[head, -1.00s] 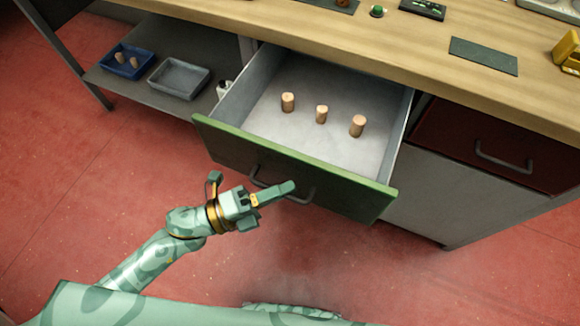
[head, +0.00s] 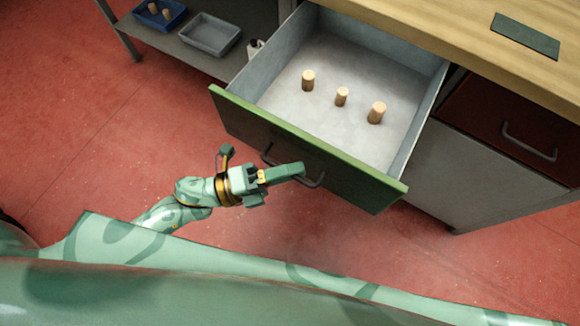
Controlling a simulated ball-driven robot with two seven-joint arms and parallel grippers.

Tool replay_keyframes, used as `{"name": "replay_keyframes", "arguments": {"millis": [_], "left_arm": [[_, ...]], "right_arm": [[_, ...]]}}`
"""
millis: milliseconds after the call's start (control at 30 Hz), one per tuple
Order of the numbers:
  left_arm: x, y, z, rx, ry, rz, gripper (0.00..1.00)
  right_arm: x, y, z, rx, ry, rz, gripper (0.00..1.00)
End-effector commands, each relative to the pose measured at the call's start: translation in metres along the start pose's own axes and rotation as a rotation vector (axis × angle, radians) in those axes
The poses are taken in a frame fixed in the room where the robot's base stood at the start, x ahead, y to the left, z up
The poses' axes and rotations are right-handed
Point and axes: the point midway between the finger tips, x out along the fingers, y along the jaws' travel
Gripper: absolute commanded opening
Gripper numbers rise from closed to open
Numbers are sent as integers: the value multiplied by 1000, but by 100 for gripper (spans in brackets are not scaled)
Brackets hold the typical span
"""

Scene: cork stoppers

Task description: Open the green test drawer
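The green-fronted drawer (head: 300,138) stands pulled out from under the workbench, its grey inside showing. Three corks stand upright on its floor: a left cork (head: 308,80), a middle cork (head: 341,97) and a right cork (head: 377,112). The drawer's grey bar handle (head: 317,183) is on the outer face of the green front. My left gripper (head: 285,173) is at this handle, a green finger lying across it. The finger hides part of the handle, and I cannot tell whether the fingers are closed on it. My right gripper is not in view.
A dark red drawer (head: 500,115) at the right is shut. A lower shelf at the upper left holds a blue tray (head: 178,18) with corks and a grey tray (head: 210,35). A dark mat (head: 525,36) lies on the benchtop. Red floor is clear around the drawer.

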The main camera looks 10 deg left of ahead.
Motion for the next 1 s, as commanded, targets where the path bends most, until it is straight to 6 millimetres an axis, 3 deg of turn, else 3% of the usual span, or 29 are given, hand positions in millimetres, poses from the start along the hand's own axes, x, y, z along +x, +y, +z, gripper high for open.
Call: {"name": "replay_keyframes", "arguments": {"millis": [567,767,1000], "left_arm": [[-3,-1,0,-1,1,-2,33],[-38,-1,0,-2,0,3,33],[-105,-1,0,-1,0,3,33]], "right_arm": [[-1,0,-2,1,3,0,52],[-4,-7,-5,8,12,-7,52],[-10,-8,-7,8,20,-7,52]]}}
